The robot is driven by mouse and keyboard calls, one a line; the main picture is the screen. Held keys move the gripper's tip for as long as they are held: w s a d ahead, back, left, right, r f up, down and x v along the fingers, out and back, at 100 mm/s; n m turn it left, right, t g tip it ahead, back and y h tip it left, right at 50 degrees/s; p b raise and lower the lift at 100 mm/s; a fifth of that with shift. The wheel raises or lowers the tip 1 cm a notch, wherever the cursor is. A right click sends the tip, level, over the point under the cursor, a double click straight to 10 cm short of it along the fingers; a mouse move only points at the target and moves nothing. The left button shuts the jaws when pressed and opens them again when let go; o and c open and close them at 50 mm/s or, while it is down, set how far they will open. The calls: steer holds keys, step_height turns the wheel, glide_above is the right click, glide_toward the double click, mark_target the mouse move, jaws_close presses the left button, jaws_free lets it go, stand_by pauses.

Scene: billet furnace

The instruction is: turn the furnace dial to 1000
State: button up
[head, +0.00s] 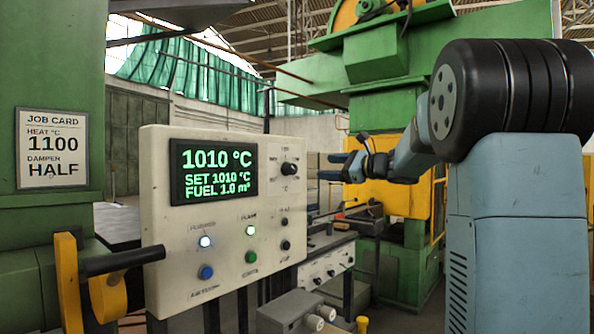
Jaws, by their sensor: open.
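The furnace dial (289,168) is a dark round knob at the upper right of the cream control panel (160,290). Its small scale marks are too fine to read. The panel's display (214,170) reads 1010 °C, SET 1010 °C and FUEL 1.0 m³ in green. My gripper (325,167) is open and empty, to the right of the dial in the picture and apart from it, with its fingers pointing left.
A job card (52,148) at left reads HEAT 1100, DAMPER HALF. Blue (206,272) and green (251,256) buttons sit below lit lamps on the panel. A black-handled yellow lever (110,262) stands in front at left. A grey box (290,312) lies low in front.

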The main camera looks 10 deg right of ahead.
mark_target(294, 168)
steer(key=w+a+m, duration=0.1)
steer(key=w+a, duration=0.1)
steer(key=w, duration=0.1)
steer(key=w+a+m, duration=0.1)
steer(key=w+a, duration=0.2)
steer(key=w, duration=0.1)
steer(key=w+a+f+m+t, duration=0.1)
steer(key=w+a, duration=0.2)
steer(key=shift+w+a+m+h, duration=0.15)
steer(key=shift+a+m+h, duration=0.1)
steer(key=shift+m+h, duration=0.15)
steer(key=shift+r, duration=0.1)
steer(key=c, duration=1)
steer(key=shift+n, duration=0.8)
